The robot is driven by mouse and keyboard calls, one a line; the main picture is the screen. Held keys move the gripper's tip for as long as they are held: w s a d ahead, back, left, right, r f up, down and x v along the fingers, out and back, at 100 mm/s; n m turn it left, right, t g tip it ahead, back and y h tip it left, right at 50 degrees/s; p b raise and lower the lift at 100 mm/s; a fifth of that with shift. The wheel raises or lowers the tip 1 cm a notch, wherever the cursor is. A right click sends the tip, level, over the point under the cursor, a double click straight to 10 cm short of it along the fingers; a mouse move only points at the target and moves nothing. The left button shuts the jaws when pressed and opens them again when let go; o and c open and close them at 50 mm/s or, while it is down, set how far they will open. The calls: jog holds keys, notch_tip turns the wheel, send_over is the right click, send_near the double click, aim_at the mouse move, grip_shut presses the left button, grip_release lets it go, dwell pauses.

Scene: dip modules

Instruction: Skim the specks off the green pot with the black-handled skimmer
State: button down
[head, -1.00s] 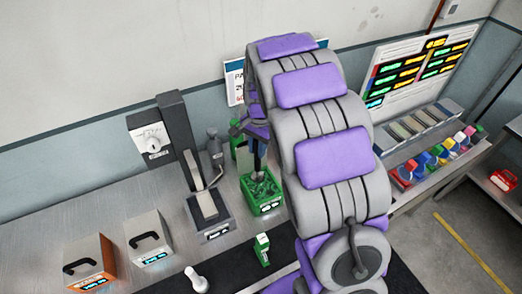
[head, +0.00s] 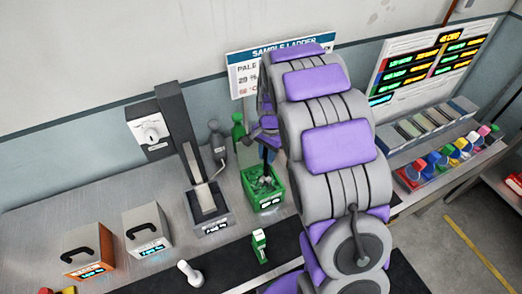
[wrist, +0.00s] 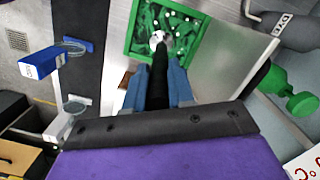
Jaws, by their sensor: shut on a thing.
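The green pot (head: 268,199) stands on the bench beside a grey module with a tall dark column. It also shows at the top of the wrist view (wrist: 131,32), with white specks scattered over its dark green inside. My gripper (head: 266,140) is above the pot and partly hidden by my arm in the head view. In the wrist view its blue jaws (wrist: 158,88) are shut on the black handle of the skimmer (wrist: 159,62). The skimmer points into the pot, its pale head inside the rim. I cannot tell how deep the head sits.
The grey column module (head: 208,215) is close left of the pot. A green bottle (head: 239,132) and a grey bottle (head: 216,140) stand behind. A small green item (head: 259,245) is in front. Orange (head: 88,250) and grey (head: 147,229) handled boxes stand farther left.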

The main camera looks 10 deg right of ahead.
jog(key=w+a+p, duration=0.1)
jog(key=w+a, duration=0.1)
jog(key=a, duration=0.1)
jog(key=shift+w+f+p, duration=0.2)
jog(key=shift+f+p, duration=0.1)
jog(key=shift+p, duration=0.1)
dwell(1.7)
jog(key=shift+d, duration=0.2)
jog(key=shift+a, duration=0.1)
